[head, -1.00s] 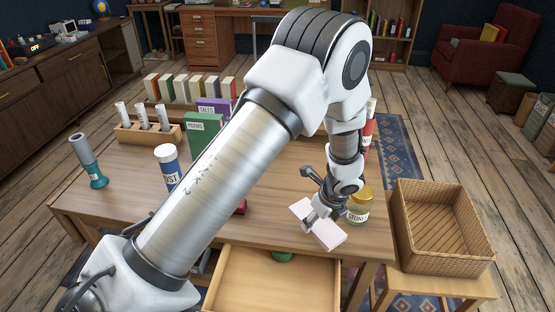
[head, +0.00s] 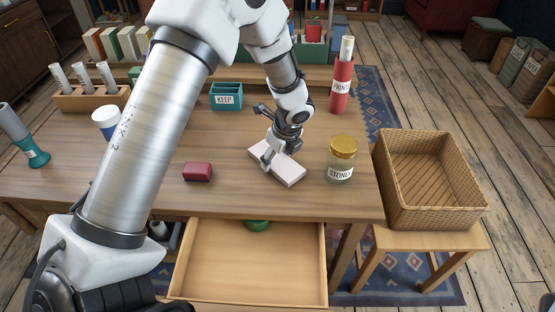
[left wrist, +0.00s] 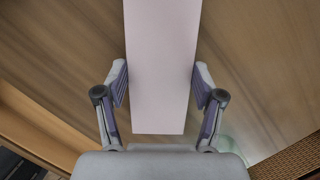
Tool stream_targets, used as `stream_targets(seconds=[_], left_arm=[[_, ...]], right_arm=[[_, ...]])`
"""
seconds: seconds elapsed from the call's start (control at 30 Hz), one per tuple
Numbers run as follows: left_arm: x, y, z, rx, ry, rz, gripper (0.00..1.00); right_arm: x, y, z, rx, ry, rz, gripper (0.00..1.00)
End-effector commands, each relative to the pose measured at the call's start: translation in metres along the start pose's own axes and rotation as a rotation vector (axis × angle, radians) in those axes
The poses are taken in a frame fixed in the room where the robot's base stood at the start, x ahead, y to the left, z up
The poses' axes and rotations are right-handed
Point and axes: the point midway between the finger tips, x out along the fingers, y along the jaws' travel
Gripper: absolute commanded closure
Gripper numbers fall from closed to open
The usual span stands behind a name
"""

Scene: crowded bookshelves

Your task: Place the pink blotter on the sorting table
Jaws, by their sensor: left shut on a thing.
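The pink blotter (head: 288,170), a pale pink flat block, is at the right part of the wooden sorting table (head: 240,198), left of the jar. It also fills the middle of the left wrist view (left wrist: 162,40). My left gripper (head: 272,152) is shut on the blotter, with one finger on each long side in the left wrist view (left wrist: 161,85). The blotter looks low over the table top; whether it touches the wood I cannot tell. My right gripper is not in view.
A STONES jar (head: 341,160) stands right of the blotter. A red eraser-like block (head: 198,172) lies to the left. A teal KEEP box (head: 226,96) and red PRINTS tube (head: 341,86) stand behind. An open drawer (head: 250,285) juts out in front; a wicker basket (head: 430,210) is at right.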

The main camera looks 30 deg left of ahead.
Motion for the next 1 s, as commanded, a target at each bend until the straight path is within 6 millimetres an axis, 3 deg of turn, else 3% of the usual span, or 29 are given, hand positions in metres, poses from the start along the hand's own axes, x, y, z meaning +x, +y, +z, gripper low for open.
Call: stream_targets(seconds=[0.07,0.1,0.17,0.57,0.67,1.0], left_arm=[[0.003,0.0,-0.001,0.0,0.0,0.001,0.68],[0.003,0.0,-0.001,0.0,0.0,0.001,0.25],[0.002,0.0,-0.001,0.0,0.0,0.001,0.07],[-0.004,0.0,0.0,0.0,0.0,-0.001,0.07],[-0.02,-0.001,0.001,-0.001,-0.001,-0.002,0.07],[-0.103,0.0,0.001,0.0,-0.002,-0.001,0.07]], right_arm=[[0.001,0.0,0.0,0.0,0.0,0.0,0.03],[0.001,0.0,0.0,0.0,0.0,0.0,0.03],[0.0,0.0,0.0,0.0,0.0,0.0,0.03],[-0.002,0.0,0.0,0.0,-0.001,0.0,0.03],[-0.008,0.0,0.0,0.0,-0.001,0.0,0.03],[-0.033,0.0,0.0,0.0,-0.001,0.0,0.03]])
